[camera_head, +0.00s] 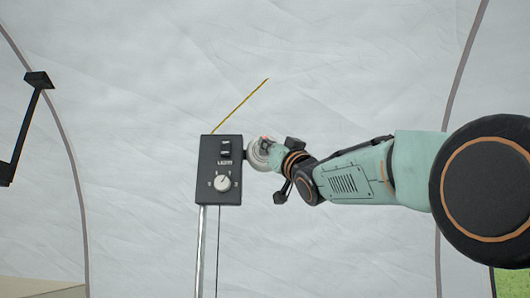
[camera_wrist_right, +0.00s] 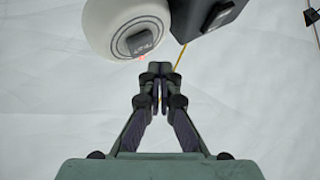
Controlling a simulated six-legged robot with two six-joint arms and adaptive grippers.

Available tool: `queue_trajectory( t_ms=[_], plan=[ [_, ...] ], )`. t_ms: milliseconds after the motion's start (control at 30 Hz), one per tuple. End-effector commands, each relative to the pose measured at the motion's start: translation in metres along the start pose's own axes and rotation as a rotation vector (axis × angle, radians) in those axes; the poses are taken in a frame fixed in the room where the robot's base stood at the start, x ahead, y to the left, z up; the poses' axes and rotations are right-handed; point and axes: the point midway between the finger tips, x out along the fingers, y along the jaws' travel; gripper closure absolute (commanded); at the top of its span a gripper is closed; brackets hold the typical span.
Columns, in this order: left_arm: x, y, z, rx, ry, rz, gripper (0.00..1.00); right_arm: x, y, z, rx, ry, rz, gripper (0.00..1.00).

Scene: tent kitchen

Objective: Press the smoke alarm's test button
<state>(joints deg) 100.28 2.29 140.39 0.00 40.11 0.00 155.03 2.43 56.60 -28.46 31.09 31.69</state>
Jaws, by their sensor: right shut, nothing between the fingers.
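The smoke alarm (camera_wrist_right: 98,22) is a round white disc in the right wrist view, cut off by the top edge. Its dark square test button (camera_wrist_right: 143,38) carries a light label. A small red-orange light glows just below the button. My right gripper (camera_wrist_right: 159,70) is shut and empty, its fingertips just below and right of the button in the picture. I cannot tell whether they touch the alarm. In the head view the alarm (camera_head: 255,157) is mostly hidden behind my right gripper (camera_head: 266,147). My left gripper is not in view.
A black control box (camera_head: 208,171) with a rocker switch and a white knob stands on a pole (camera_head: 200,250), close left of the alarm. A thin yellow strip (camera_head: 240,105) rises behind it. Pale tent fabric surrounds them. A black bracket (camera_head: 27,125) is at far left.

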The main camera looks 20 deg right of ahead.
Motion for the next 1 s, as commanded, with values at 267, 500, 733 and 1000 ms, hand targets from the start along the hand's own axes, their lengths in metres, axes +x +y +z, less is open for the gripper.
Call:
queue_trajectory(
  t_ms=[267,500,733,1000],
  plan=[
    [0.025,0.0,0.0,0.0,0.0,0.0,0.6,-0.02,-0.013,-0.009,0.0,0.001,0.0,1.0],
    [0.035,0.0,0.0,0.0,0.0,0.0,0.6,-0.03,-0.021,-0.017,0.001,-0.001,0.0,1.0],
    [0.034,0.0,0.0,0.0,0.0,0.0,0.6,-0.03,-0.021,-0.019,0.0,-0.001,0.0,1.0],
    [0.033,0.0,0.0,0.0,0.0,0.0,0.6,-0.03,-0.021,-0.019,0.0,-0.001,0.0,1.0]
  ],
)
